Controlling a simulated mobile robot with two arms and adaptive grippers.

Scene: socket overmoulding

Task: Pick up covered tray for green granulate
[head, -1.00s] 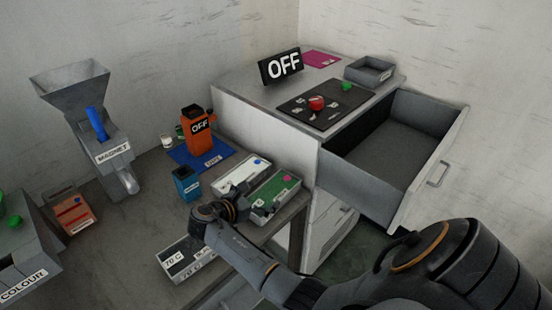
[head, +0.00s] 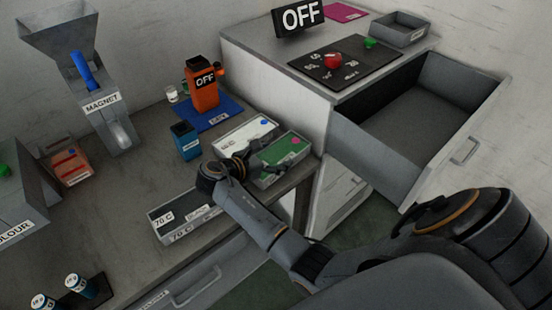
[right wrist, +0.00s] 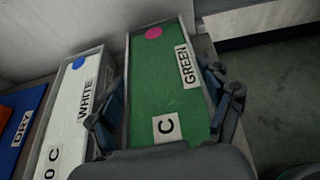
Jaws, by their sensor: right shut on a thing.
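The green granulate tray (head: 285,151) stands on the bench beside the cabinet, next to the white tray (head: 243,136). In the right wrist view the green tray (right wrist: 158,85) has a flat green top with a pink dot, a GREEN label and a label ending in C. My right gripper (head: 243,172) is at the near end of the green tray. In the right wrist view its fingers (right wrist: 165,110) sit on both long sides of the tray, shut on it. The near end of the tray is hidden by the gripper. My left gripper is not in view.
The black tray (head: 183,219) stands at the bench's front edge, left of my right arm. An open drawer (head: 400,135) juts from the cabinet at right. A blue mat (head: 213,118) holds an orange OFF device (head: 203,88). A blue container (head: 186,141) stands nearby. Bare bench (head: 130,180) lies at left.

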